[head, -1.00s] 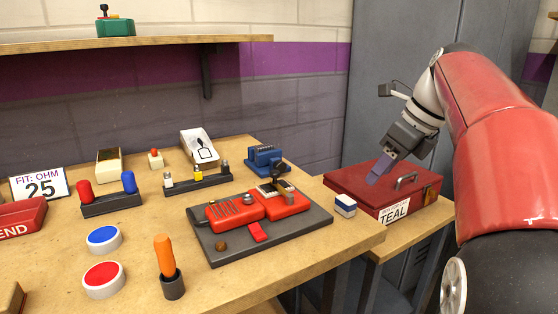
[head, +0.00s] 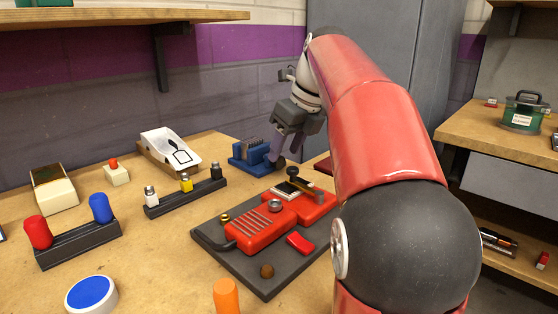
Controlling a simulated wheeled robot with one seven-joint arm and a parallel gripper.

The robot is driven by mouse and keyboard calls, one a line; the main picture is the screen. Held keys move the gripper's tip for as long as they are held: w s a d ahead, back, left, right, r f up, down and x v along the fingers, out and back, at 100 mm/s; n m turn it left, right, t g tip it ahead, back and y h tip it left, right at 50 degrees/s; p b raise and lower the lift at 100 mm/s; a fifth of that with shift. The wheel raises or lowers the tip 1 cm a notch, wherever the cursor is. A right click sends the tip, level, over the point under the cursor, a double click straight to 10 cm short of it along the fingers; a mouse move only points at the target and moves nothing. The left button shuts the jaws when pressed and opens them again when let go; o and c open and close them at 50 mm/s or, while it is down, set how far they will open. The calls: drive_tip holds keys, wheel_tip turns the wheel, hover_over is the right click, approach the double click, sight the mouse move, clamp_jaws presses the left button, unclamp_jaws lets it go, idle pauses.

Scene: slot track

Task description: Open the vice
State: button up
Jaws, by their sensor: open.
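The blue vice (head: 243,156) sits on the wooden bench near its back right edge, with ribbed blue jaws and a dark knob at its right end. My gripper (head: 284,155) is open and points down over the vice's right end. Its greyish-purple fingers overlap the knob area in the picture. I cannot tell whether they touch the knob or stand around it. My arm hides the space right of the vice.
A red device on a dark grey base plate (head: 213,236) lies in front of the vice. A dark rack (head: 160,206) with small bottles is to its left, and a white tray (head: 166,147) behind that. A shelf (head: 110,20) hangs at upper left. Another bench (head: 480,135) stands at right.

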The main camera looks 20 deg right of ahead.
sight(279, 161)
drive_tip(key=shift+x, duration=1.5)
drive_tip(key=c, duration=1)
drive_tip(key=shift+o, duration=0.2)
drive_tip(key=shift+b, duration=0.3)
drive_tip(key=shift+s+a+f+n+t+h+b, duration=0.1)
drive_tip(key=shift+a+n+t+h+b, duration=0.2)
drive_tip(key=shift+t+h+b, duration=0.65)
drive_tip(key=shift+a+f+h+b, duration=0.15)
drive_tip(key=shift+h+b, duration=0.8)
drive_tip(key=shift+h, duration=0.3)
drive_tip(key=t+h+b, duration=0.1)
drive_tip(key=h+b, duration=0.1)
drive_tip(key=shift+s+a+n+b, duration=0.1)
drive_tip(key=shift+n+b, duration=0.3)
